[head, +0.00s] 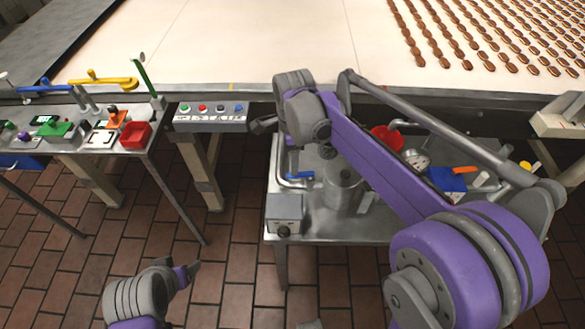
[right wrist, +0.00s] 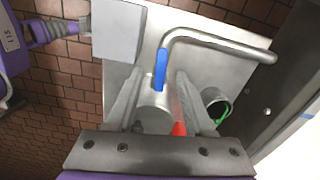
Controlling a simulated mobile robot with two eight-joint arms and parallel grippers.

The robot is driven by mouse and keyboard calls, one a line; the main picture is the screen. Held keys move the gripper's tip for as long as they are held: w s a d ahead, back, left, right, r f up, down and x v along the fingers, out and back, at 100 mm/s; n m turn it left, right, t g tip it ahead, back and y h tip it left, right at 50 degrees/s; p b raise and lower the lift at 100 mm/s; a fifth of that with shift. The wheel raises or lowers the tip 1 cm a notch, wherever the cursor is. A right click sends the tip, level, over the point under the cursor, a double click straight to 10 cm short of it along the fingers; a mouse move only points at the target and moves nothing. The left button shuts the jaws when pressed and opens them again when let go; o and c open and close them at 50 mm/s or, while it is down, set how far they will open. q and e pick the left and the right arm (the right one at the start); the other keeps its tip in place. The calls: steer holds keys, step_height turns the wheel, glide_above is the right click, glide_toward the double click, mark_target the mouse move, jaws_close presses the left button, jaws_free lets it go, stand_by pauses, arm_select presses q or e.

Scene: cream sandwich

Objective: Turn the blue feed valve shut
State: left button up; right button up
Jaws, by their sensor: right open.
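The blue valve handle (head: 300,175) sits by a bent metal pipe at the left of the right-hand steel table. In the right wrist view the blue handle (right wrist: 160,65) stands near upright in the picture, beside the pipe (right wrist: 225,42). My right gripper (right wrist: 159,72) is open, with one finger to each side of the handle. I cannot tell whether either finger touches it. In the head view my right wrist hides most of that gripper. My left gripper (head: 190,271) is low at the left, over the floor and away from the valve; its jaw opening is unclear.
A steel pot (head: 342,188) and a grey box with a knob (head: 284,215) stand near the valve. The conveyor (head: 230,45) runs behind. A left table (head: 125,150) holds coloured fixtures. Tiled floor lies open between the tables.

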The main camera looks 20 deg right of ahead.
mark_target(300, 176)
steer(key=shift+w+f, duration=0.15)
steer(key=shift+f, duration=2.35)
jaws_close()
